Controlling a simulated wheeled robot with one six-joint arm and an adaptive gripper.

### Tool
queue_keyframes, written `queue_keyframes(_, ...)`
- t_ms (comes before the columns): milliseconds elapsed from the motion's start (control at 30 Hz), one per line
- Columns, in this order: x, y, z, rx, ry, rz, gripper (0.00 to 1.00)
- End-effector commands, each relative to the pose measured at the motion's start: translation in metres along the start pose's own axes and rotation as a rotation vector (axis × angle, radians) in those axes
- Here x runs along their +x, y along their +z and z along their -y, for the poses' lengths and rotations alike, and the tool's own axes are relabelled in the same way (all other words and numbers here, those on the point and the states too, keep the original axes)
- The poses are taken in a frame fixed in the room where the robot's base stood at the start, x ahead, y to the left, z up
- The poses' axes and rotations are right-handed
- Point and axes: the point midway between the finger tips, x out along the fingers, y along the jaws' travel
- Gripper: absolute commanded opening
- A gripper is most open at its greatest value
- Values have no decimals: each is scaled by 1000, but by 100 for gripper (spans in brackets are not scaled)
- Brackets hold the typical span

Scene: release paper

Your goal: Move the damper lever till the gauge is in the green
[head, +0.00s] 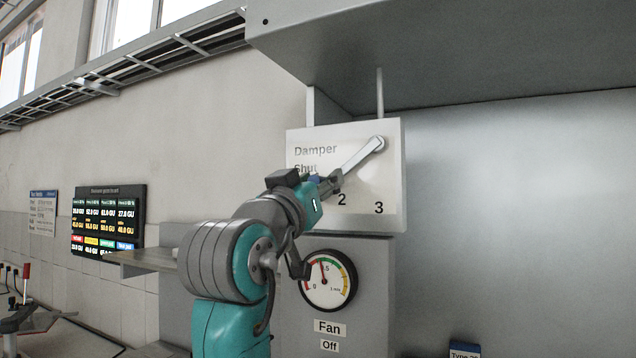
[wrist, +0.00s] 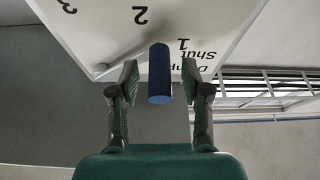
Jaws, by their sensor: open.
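The damper lever (head: 359,155) is a pale bar on the white damper panel (head: 392,185). It slants down-left from its pivot, between the Shut mark and the 2. Its dark blue knob shows in the wrist view (wrist: 159,74), near the 1. My gripper (wrist: 159,68) is open, with one finger on each side of the knob and gaps visible on both sides. In the head view my arm partly covers the lever's end. The round gauge (head: 327,281) is below the panel.
A grey hood (head: 450,50) overhangs the panel. A grey shelf (head: 145,259) juts out left of my arm. Fan and Off labels (head: 329,327) sit under the gauge. A dark price board (head: 108,219) hangs on the left wall.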

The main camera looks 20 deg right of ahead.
Motion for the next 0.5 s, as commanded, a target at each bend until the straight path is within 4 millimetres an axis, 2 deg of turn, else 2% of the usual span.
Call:
queue_keyframes(33, 0, 0, 0, 0, 0, 0, 42)
queue_keyframes(200, 0, 0, 0, 0, 0, 0, 0)
queue_keyframes(500, -1, 2, -1, -15, -5, 1, 0)
